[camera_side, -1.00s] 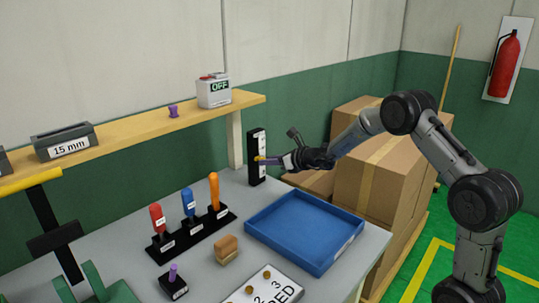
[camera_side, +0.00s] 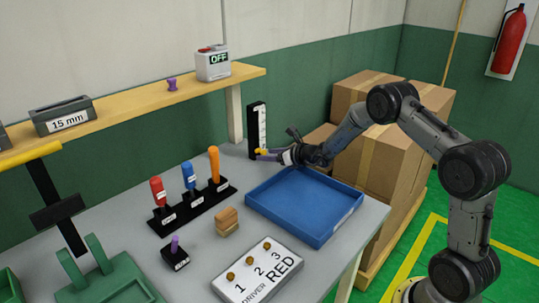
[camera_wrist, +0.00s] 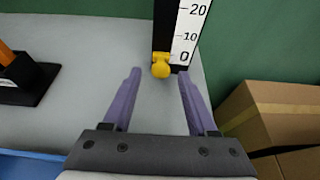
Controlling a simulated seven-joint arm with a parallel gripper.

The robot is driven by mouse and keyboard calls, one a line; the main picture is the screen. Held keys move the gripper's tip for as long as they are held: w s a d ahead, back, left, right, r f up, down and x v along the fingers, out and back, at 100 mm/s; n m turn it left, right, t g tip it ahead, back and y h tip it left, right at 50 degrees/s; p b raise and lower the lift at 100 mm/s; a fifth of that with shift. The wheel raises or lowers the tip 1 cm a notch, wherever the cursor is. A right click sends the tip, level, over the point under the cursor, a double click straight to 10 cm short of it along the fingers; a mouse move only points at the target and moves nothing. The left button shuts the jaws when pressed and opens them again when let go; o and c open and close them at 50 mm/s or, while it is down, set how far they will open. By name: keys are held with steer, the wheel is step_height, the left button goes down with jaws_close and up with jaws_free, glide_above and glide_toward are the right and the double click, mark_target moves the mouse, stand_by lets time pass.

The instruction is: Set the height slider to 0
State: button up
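The height slider is a black upright post (camera_side: 252,132) with a white scale (camera_side: 262,122), at the back right of the bench. Its yellow knob (camera_side: 261,151) is near the bottom of the post. In the wrist view the knob (camera_wrist: 161,69) is level with or just under the 0 mark on the scale (camera_wrist: 186,40). My gripper (camera_wrist: 160,72) is open, its purple fingers on either side of the knob with a gap on both sides. In the side view my gripper (camera_side: 264,154) is at the foot of the post.
A blue tray (camera_side: 330,240) lies in front of my gripper. A black rack (camera_side: 195,212) with red, blue and orange handles stands to the left. Cardboard boxes (camera_side: 345,150) are stacked to the right. A shelf (camera_side: 150,108) runs along the wall.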

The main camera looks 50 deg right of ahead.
steer(key=shift+r, duration=0.1)
steer(key=v, duration=1.3)
steer(key=shift+s, duration=0.4)
